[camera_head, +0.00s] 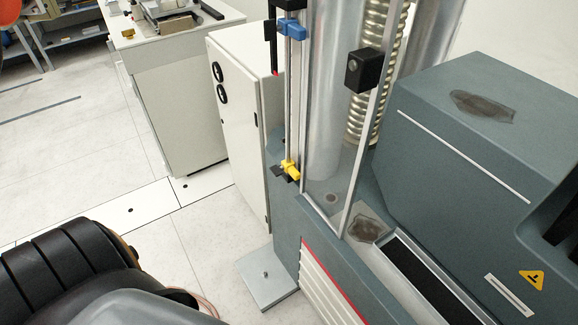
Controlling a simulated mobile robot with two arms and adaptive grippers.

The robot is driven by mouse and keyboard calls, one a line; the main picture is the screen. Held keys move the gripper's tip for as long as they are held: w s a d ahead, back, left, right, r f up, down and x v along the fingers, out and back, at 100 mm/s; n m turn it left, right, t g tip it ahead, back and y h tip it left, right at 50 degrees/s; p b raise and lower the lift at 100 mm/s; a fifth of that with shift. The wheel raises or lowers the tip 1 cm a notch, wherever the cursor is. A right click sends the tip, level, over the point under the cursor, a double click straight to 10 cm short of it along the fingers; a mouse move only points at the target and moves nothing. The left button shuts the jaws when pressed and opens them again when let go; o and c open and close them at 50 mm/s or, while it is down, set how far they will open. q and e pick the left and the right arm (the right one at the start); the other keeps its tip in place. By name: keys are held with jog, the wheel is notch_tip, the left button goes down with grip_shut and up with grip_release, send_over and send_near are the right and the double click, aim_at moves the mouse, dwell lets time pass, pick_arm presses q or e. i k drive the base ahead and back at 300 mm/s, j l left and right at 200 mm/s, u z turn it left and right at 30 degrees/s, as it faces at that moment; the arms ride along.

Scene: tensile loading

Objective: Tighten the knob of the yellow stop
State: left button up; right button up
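The yellow stop (290,169) sits low on a vertical metal rail at the left front edge of the testing machine, with a small dark part beside it. Its knob is too small here to tell how tight it is. A blue stop (290,28) sits higher on the same rail. Neither of my grippers shows in the head view. A dark ribbed part and a grey part at the lower left look like my own body or arm, well apart from the yellow stop.
The grey-blue machine (470,150) fills the right side, with a clear guard panel (335,120) right of the rail. A white cabinet (238,130) stands behind the rail. A metal foot plate (266,279) lies on the floor. Open floor (60,150) lies to the left.

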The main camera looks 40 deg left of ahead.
aim_at(277, 171)
jog(key=u, duration=1.2)
